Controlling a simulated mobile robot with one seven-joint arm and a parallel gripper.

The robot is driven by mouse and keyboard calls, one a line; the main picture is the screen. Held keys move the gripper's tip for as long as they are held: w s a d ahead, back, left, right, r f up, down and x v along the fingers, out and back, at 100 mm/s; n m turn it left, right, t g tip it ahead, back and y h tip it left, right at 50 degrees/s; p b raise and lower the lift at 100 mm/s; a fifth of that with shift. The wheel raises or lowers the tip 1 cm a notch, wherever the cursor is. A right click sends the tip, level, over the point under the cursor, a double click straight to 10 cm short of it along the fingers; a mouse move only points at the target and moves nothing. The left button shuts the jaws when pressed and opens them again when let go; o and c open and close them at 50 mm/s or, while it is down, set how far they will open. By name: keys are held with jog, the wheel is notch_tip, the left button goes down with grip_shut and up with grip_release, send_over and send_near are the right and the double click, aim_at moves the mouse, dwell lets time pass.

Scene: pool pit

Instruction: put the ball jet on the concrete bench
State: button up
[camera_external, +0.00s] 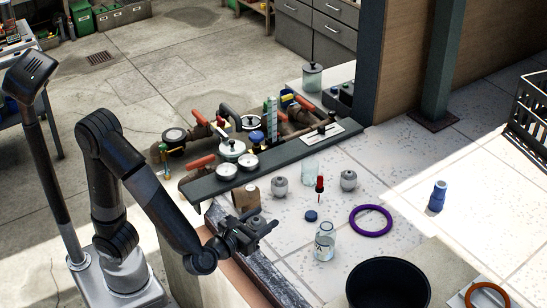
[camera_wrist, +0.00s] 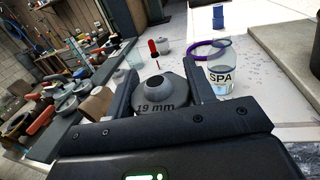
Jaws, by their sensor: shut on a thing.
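My gripper (camera_external: 262,231) is shut on a grey, rounded ball jet (camera_wrist: 165,92) marked "19 mm", with a round hole in its top. The ball jet sits between both fingers in the wrist view; in the external view it is mostly hidden by the gripper. My gripper is above the near left edge of the tiled deck. Two similar grey fittings (camera_external: 280,187) (camera_external: 348,180) stand on the tiles beyond it. A pale raised slab, seemingly the concrete bench (camera_external: 444,262), is at the lower right, and it also shows in the wrist view (camera_wrist: 281,45).
A clear bottle (camera_external: 325,243) labelled SPA stands right of my gripper. A black tub (camera_external: 350,290) and orange ring (camera_external: 469,295) take up part of the slab.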

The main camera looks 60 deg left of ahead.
jog(key=shift+s+d+r, duration=0.2)
jog(key=shift+s+r, duration=0.05)
jog(key=shift+s, duration=0.1)
jog(key=w+a+r+m+h, duration=0.1)
jog(key=w+a+r, duration=0.5)
jog(key=w, duration=0.2)
jog(key=w+a+r+m+h, duration=0.1)
jog(key=w+a+r+h, duration=0.1)
jog(key=w+a+r, duration=0.5)
jog(key=w+a, duration=0.3)
jog(key=a, duration=0.5)
jog(key=w+a, duration=0.3)
jog(key=a, duration=0.6)
jog(key=d+f, duration=0.3)
jog(key=d, duration=1.2)
jog(key=s+d+f+n+y, duration=0.25)
jog(key=s+d+f, duration=0.25)
jog(key=d+f, duration=0.6)
jog(key=shift+m, duration=0.45)
jog(key=w+a+f, duration=0.2)
jog(key=w, duration=0.1)
jog(key=w+a+f, duration=0.3)
jog(key=w+a, duration=0.1)
jog(key=w, duration=0.1)
jog(key=shift+w+f, duration=0.35)
jog(key=shift+f, duration=2.05)
